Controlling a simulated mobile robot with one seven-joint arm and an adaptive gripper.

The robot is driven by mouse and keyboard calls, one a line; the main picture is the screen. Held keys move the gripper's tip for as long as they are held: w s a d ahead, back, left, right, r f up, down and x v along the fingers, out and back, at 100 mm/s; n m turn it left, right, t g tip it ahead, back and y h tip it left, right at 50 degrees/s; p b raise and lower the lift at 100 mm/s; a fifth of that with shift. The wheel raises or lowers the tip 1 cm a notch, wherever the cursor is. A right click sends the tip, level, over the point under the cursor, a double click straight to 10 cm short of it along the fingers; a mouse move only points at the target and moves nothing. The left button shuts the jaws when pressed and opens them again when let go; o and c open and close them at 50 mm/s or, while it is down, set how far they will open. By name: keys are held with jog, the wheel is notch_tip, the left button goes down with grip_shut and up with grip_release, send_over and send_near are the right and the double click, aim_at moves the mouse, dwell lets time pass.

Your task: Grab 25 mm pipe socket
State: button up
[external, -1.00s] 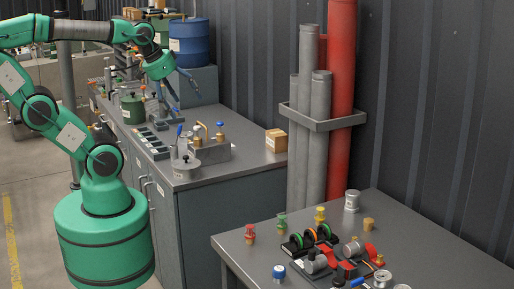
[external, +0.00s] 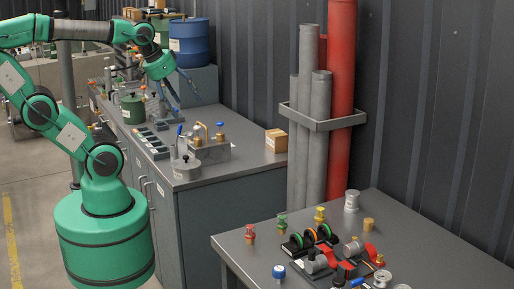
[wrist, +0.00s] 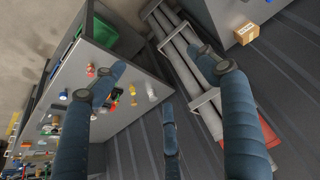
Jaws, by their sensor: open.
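My gripper (external: 187,98) hangs open and empty above the back bench in the external view. Its dark blue fingers also frame the wrist view (wrist: 165,80), spread wide with nothing between them. I cannot tell which fitting is the 25 mm pipe socket. Small fittings stand on the front table: a grey flanged cylinder (external: 352,201), a short brass piece (external: 368,225), a yellow-topped fitting (external: 320,215), a red-topped one (external: 250,234) and a green-topped one (external: 282,224). The gripper is well apart from them. In the wrist view they lie left of centre, partly hidden by a finger.
Tall grey pipes (external: 318,140) and a red pipe (external: 341,80) stand in a rack between bench and front table (external: 440,240).

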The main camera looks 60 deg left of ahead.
dwell(0.3)
jog(key=w+d+r+g+p, duration=0.1)
jog(key=w+d+r+p, duration=0.15)
jog(key=w, duration=0.55)
jog(key=w+d+r+g+p, duration=0.15)
jog(key=w+r, duration=0.25)
jog(key=w, duration=0.4)
jog(key=w+d+f+n+p, duration=0.15)
jog(key=w+d, duration=0.25)
jog(key=w, duration=0.4)
jog(key=w+d+f+p, duration=0.1)
jog(key=w+d+p, duration=0.2)
jog(key=w+d, duration=0.35)
jog(key=w+d+f+g+p, duration=0.25)
jog(key=w+d+f, duration=0.45)
jog(key=w+f, duration=0.45)
jog(key=w+d+f+p, duration=0.2)
jog(key=w+d+f, duration=0.2)
jog(key=f, duration=0.3)
jog(key=w+d+f+p, duration=0.2)
jog(key=w+d+f, duration=0.2)
jog(key=d+f, duration=0.2)
jog(key=shift+w+d+f+n+g, duration=0.2)
jog(key=shift+d+f+n+g, duration=0.15)
jog(key=shift+f, duration=0.4)
